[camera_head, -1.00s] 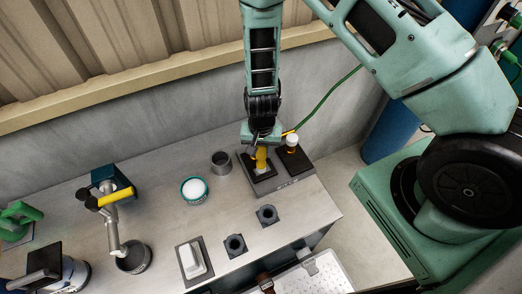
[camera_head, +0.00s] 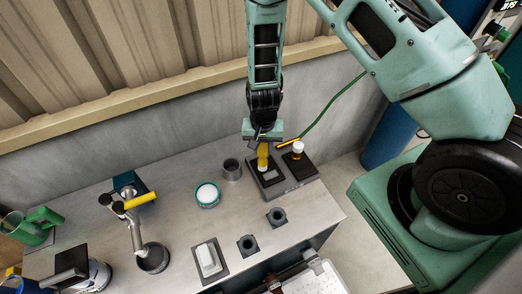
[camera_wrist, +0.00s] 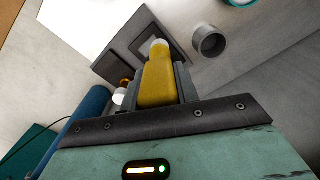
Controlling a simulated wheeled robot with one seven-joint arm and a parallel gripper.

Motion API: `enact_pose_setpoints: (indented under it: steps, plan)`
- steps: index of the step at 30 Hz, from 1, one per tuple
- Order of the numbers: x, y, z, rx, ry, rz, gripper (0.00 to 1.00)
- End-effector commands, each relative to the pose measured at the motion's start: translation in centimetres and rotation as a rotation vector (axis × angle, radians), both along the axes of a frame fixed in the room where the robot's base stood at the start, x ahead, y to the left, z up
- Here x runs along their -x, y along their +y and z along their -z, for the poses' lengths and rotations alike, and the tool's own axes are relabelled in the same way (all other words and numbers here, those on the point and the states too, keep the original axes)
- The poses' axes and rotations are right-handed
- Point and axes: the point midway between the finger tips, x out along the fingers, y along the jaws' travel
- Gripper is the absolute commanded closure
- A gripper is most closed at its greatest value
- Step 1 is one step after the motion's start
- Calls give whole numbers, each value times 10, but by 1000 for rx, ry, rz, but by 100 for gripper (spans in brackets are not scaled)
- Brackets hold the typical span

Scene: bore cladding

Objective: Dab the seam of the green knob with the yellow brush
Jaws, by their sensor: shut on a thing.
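My gripper (camera_head: 263,148) is shut on the yellow brush (camera_wrist: 158,80), a thick yellow body with a pale rounded tip pointing away from my gripper. In the head view the yellow brush (camera_head: 263,154) is over the left dark square of a two-part stand (camera_head: 280,187). I cannot tell whether its tip is clear of the stand. A small green knob-like part (camera_head: 497,33) shows at the upper right edge, far from my gripper. I cannot tell whether it is the task's green knob, and its seam cannot be made out.
A white-capped amber bottle (camera_head: 298,151) stands on the stand's right square. A grey cup (camera_head: 232,169) and a teal-rimmed white jar (camera_head: 207,194) are to the left. Further left are a yellow-handled tool (camera_head: 140,200) and a green holder (camera_head: 44,215). Bare bench lies between.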

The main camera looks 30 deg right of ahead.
Motion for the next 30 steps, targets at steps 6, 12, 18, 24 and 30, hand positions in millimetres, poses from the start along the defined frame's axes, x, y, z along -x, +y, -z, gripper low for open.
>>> enact_pose_setpoints:
  steps: [6,12,18,24,30]
  plan:
    - [-2,-3,-9,0,0,0,100]
    - [-2,-3,-8,0,0,0,100]
    - [-2,-3,-22,0,0,-1,100]
    - [-1,-3,-22,0,1,-1,100]
    - [-2,-3,-22,0,0,0,100]
